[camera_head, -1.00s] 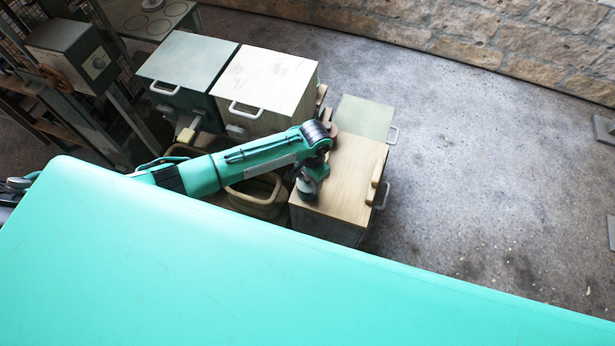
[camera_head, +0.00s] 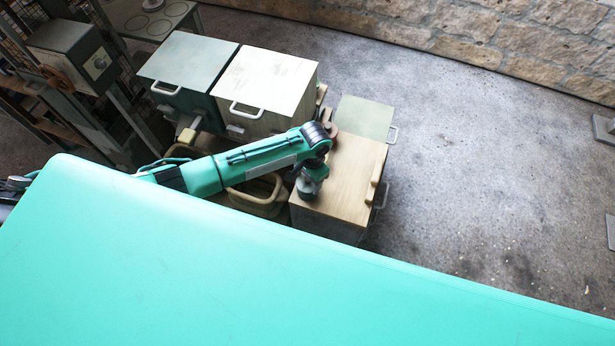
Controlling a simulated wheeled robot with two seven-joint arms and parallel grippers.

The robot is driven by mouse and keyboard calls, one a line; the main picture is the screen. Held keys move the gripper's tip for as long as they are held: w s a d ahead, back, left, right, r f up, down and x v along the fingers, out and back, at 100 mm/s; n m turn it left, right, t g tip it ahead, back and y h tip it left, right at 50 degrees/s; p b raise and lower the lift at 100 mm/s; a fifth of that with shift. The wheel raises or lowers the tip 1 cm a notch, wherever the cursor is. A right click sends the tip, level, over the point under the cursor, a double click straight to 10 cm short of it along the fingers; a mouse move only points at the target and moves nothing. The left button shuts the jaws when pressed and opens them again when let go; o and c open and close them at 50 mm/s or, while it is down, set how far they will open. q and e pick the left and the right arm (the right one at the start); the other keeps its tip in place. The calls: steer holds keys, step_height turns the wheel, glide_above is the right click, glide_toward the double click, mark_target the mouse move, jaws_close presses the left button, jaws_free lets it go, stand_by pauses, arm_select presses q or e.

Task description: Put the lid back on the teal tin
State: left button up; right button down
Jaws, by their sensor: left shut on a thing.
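My left arm comes in from the left, and its gripper (camera_head: 308,191) points down over the left edge of a box with a pale wooden top (camera_head: 350,165). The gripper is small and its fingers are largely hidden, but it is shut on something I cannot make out. I cannot identify the teal tin or its loose lid for certain. A dark teal box with a grey-green top (camera_head: 190,60) and a white handle stands at the back left. My right gripper is not in view.
A cream-topped box (camera_head: 265,80) stands beside the grey-green one. A pale green top (camera_head: 365,118) lies behind the wooden one. A yellowish rounded container (camera_head: 262,203) sits under my arm. Dark machinery (camera_head: 70,60) stands at left. The concrete floor at right is largely clear.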

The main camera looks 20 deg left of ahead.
arm_select(q)
steer(key=shift+p, duration=0.35)
stand_by(0.7)
stand_by(0.3)
steer(key=o, duration=1.2)
steer(key=shift+o, duration=0.2)
steer(key=shift+r, duration=0.1)
steer(key=shift+r+p, duration=0.4)
steer(key=shift+p, duration=0.15)
step_height(320, 180, up, 6)
steer(key=p, duration=0.6)
steer(key=shift+p, duration=0.4)
steer(key=shift+c, duration=0.4)
